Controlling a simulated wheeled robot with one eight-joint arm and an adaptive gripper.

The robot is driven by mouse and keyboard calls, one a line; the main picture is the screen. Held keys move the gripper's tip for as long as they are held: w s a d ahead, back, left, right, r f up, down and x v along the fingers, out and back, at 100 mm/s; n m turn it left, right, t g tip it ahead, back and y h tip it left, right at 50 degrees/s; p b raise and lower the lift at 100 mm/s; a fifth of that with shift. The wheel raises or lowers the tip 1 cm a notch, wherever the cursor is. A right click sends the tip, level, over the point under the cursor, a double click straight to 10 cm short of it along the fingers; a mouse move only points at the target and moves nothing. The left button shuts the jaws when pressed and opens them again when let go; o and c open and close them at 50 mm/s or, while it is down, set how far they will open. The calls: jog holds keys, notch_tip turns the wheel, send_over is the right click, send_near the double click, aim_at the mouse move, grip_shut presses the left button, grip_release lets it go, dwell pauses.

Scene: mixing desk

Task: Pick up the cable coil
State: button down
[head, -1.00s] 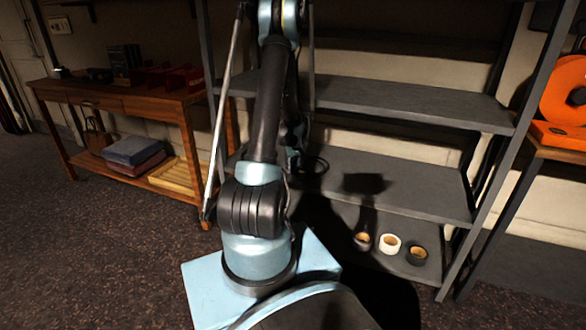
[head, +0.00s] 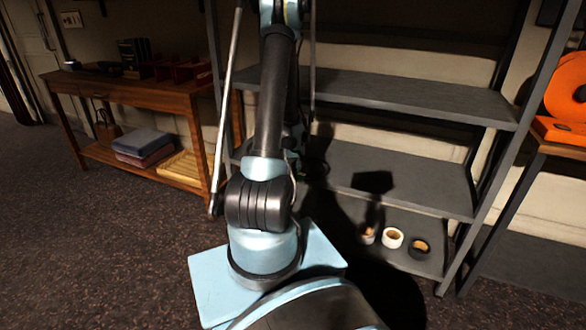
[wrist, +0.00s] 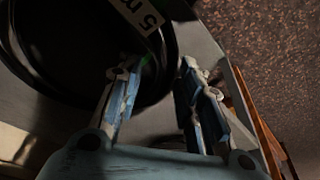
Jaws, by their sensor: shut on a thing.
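In the wrist view a large round black thing with a white "5 m" label (wrist: 140,15) fills the upper left; I take it for the cable coil (wrist: 166,52). My gripper (wrist: 160,88) has its left finger over the coil's near edge and its right finger beyond that edge. It is shut on the coil's edge; the contact itself is partly hidden. In the head view my own arm covers most of the gripper and coil, near the grey shelf rack.
The grey rack (head: 400,98) has several shelves and side posts around my arm. Three small rolls (head: 392,238) stand on its lowest shelf. A wooden table (head: 125,92) is at left, an orange reel (head: 568,85) at right. Open floor (head: 90,220) lies at lower left.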

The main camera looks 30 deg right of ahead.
jog(key=shift+s+a, duration=0.3)
jog(key=c, duration=1)
grip_release()
jog(key=shift+c, duration=0.2)
jog(key=v, duration=1.1)
jog(key=shift+r, duration=0.4)
jog(key=shift+a, duration=0.1)
